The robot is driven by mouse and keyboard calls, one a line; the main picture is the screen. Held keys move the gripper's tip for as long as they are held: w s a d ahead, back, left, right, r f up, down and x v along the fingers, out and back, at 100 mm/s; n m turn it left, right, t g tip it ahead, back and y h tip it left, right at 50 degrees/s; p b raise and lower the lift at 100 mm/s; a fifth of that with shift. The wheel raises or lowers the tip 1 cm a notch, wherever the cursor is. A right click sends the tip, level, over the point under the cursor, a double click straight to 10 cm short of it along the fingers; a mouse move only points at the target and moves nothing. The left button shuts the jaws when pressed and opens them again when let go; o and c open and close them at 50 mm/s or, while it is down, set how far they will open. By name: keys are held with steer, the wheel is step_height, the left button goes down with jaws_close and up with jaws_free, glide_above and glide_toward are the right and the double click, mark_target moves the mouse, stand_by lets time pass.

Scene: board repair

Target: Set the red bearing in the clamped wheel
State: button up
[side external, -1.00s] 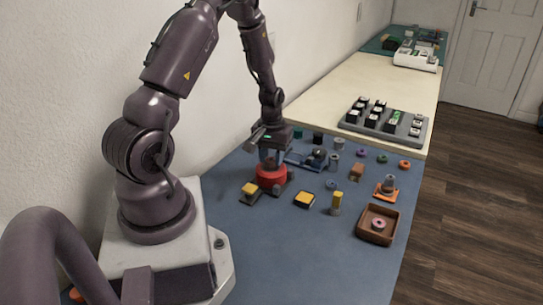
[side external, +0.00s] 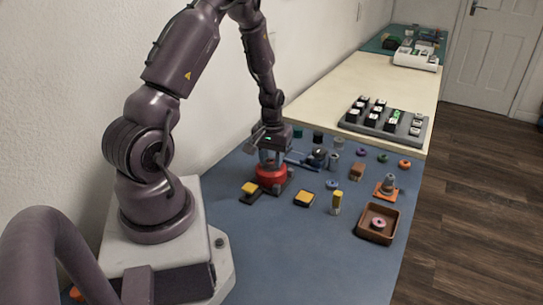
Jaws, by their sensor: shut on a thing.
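My gripper (side external: 270,163) points straight down over the left part of the blue mat and is shut. At its fingertips is a red round piece (side external: 271,176), which I take to be the red bearing. It is at a low dark fixture (side external: 287,187), which I take to hold the clamped wheel. The fingers and the red piece cover most of that wheel. I cannot tell whether the red piece is seated in it or just above it.
Yellow-topped blocks (side external: 304,198) and a yellow post (side external: 337,202) stand nearby. A brown tray (side external: 361,236) holds a pink ring (side external: 379,224). A blue tool (side external: 300,162) lies just behind my gripper. The mat's front is clear. A grey rack (side external: 420,140) stands farther back.

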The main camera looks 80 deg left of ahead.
mark_target(268, 163)
steer(key=shift+f, duration=0.2)
steer(key=o, duration=0.6)
steer(key=shift+o, duration=0.2)
steer(key=shift+r, duration=0.1)
step_height(268, 163, up, 11)
stand_by(0.5)
stand_by(0.3)
steer(key=s+d+r+m+t, duration=0.2)
steer(key=d+r+m, duration=0.3)
steer(key=d+r, duration=0.4)
steer(key=s+d+r+m+t, duration=0.3)
steer(key=d+r, duration=0.6)
steer(key=d, duration=0.6)
steer(key=s+m, duration=0.2)
steer(key=m, duration=0.1)
steer(key=shift+d+r+t, duration=0.2)
steer(key=shift+d+t, duration=0.1)
steer(key=shift+d, duration=0.05)
